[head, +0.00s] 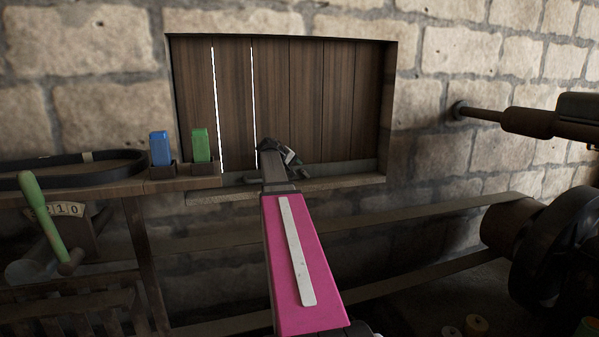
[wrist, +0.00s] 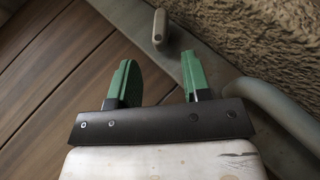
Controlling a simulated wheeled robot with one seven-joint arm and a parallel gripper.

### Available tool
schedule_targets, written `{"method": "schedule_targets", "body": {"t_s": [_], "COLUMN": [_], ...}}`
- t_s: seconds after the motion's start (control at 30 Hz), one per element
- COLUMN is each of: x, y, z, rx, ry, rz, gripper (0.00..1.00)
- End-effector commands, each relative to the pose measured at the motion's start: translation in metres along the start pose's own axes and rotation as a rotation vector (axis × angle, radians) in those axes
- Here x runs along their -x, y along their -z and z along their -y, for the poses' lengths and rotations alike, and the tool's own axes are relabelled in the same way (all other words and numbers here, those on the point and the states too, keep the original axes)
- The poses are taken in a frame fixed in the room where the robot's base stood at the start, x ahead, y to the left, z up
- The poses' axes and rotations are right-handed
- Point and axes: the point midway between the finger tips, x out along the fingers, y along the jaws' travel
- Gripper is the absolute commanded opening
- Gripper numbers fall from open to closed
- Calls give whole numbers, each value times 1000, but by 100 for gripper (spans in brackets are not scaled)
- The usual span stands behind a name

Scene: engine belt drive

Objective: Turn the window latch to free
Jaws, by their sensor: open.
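The wooden shutter window (head: 330,100) is set in the stone wall, with its boards also at the left of the wrist view (wrist: 40,70). My gripper (head: 284,152) is at the lower middle of the window, near the sill. In the wrist view its two green fingers (wrist: 158,82) are apart with nothing between them. A small rounded grey metal piece (wrist: 159,27), possibly part of the latch, lies just beyond the fingertips, apart from them. A curved grey rod (wrist: 275,105) passes to the right of the fingers. In the head view my arm and gripper hide most of the latch area.
A bench at left holds a blue block (head: 160,148), a green block (head: 201,145) and a black belt (head: 70,165). A green-handled lever (head: 42,205) stands below. At right are a dark wheel (head: 555,245) and a rod with a dark sleeve (head: 528,121). The stone sill (head: 345,185) runs below the shutters.

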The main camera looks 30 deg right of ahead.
Motion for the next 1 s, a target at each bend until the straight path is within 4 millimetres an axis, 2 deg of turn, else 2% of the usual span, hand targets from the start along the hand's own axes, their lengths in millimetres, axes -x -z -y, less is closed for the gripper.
{"method": "schedule_targets", "body": {"t_s": [0.1, 0.3, 0.7, 0.83, 1.0], "x": [-21, -41, -47, -47, -47], "y": [1, 1, 0, 0, 0], "z": [-1, 0, 0, 0, 0], "rx": [-1, 0, -1, -1, -1], "ry": [0, 0, 0, 0, 1], "rz": [1, 0, -1, -1, -1], "gripper": [44, 44, 44, 2, 0]}}
